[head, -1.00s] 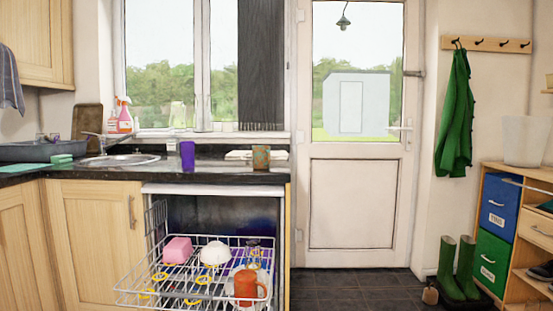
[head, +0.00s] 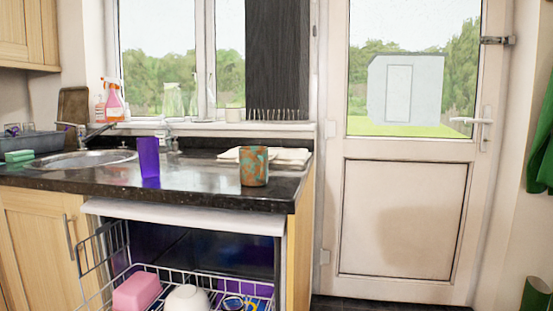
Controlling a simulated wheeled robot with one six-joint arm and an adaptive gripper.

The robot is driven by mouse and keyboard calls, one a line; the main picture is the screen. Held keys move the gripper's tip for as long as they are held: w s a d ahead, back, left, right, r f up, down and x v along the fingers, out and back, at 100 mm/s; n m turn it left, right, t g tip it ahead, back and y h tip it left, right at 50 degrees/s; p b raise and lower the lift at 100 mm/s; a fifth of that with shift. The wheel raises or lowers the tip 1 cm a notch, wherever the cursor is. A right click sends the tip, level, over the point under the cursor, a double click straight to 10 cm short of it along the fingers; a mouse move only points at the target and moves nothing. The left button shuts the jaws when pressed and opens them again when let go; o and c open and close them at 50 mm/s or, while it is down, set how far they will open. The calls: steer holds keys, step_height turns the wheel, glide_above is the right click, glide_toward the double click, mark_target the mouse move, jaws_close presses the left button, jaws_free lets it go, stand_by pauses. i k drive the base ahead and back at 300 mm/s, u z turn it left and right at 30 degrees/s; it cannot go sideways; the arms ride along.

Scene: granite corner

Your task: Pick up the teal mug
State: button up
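A teal and rust-brown mottled mug (head: 254,168) stands upright on the dark granite counter (head: 205,190), near its right end. No handle shows on it from here. It is the only teal mug that I can make out. My gripper is not in view.
A purple tumbler (head: 148,157) stands left of the mug, and folded white cloths (head: 290,156) lie behind it. Below the counter, an open dishwasher's rack (head: 150,272) juts out, holding a pink block-shaped item (head: 137,292) and a white bowl (head: 187,299). The sink (head: 85,160) is left.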

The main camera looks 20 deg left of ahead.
mark_target(253, 160)
steer(key=i, duration=1.95)
steer(key=u, duration=3)
